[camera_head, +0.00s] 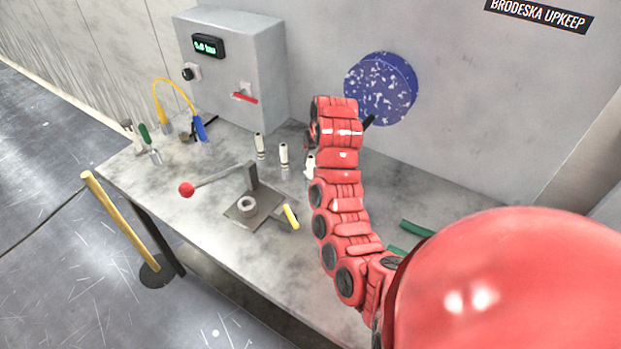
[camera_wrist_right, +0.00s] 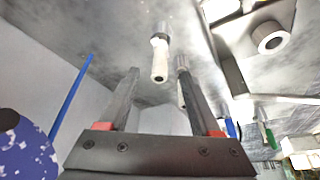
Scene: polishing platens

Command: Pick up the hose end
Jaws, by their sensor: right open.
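A yellow hose (camera_head: 175,84) arches over the back left of the bench in the head view. Its right end meets a blue fitting (camera_head: 200,128), and its left end comes down near a green-handled piece (camera_head: 145,134). A blue piece (camera_wrist_right: 230,128) shows small in the right wrist view, beyond the gripper. My right gripper (camera_wrist_right: 157,72) is open, with its dark fingers apart. A white-tipped grey fitting (camera_wrist_right: 159,60) appears between and beyond the fingertips; contact cannot be told. In the head view my red right arm mostly hides this gripper. My left gripper is not in view.
White-tipped fittings (camera_head: 260,147) stand mid-bench. A clamp with a red-knobbed lever (camera_head: 186,190) is in front. A grey control box (camera_head: 240,65) stands at the back, and a speckled blue disc (camera_head: 382,88) is on the wall. Green strips (camera_head: 417,229) lie at right.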

